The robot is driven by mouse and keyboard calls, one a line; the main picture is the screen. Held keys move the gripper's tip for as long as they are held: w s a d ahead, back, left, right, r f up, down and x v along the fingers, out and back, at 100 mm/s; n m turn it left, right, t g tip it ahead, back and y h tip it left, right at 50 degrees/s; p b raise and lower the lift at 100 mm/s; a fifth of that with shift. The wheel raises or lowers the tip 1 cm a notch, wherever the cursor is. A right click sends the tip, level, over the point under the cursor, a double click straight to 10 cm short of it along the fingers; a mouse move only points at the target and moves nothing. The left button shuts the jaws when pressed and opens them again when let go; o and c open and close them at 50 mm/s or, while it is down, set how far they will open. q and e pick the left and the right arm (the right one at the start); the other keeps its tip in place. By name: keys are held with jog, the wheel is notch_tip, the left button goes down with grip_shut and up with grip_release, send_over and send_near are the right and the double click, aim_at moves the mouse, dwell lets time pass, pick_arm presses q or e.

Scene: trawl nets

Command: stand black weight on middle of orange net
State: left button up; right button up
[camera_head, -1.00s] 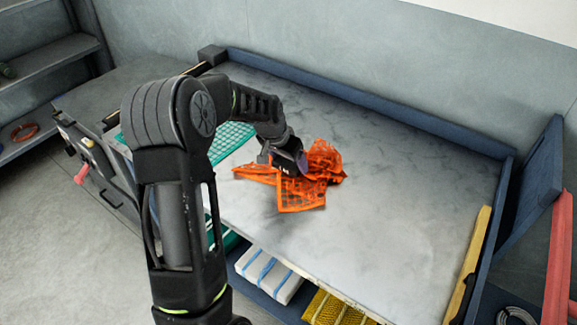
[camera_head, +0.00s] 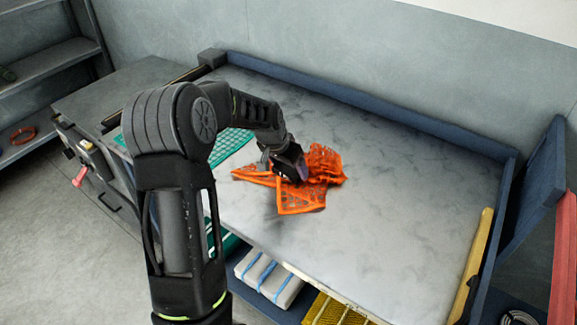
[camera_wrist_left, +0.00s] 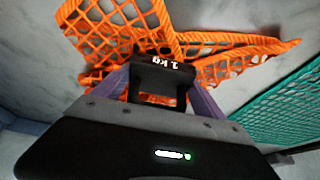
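The orange net (camera_head: 300,198) lies crumpled on the grey table top, with a flatter corner toward the front and a bunched part at the right. My left gripper (camera_head: 298,172) is low over the middle of the net. In the left wrist view, the black weight (camera_wrist_left: 161,80), marked "1 kg", sits between the purple fingers of my left gripper (camera_wrist_left: 160,90), which look shut on it. The orange net (camera_wrist_left: 215,50) spreads behind and around the weight. I cannot tell whether the weight's base touches the net. My right gripper is not in view.
A green net (camera_head: 230,143) lies left of the orange net and shows in the left wrist view (camera_wrist_left: 280,110). A blue rim (camera_head: 380,112) edges the table's back. A yellow bar (camera_head: 470,265) lies along the right edge. The table right of the net is clear.

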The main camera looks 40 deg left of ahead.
pick_arm(q)
jog(key=o, duration=0.4)
jog(key=shift+f, duration=0.15)
jog(key=shift+r+p, duration=0.65)
jog(key=shift+s+r, duration=0.15)
jog(key=shift+r, duration=0.25)
jog(key=b+v, duration=0.1)
jog(key=v, duration=1)
jog(key=shift+r, duration=0.1)
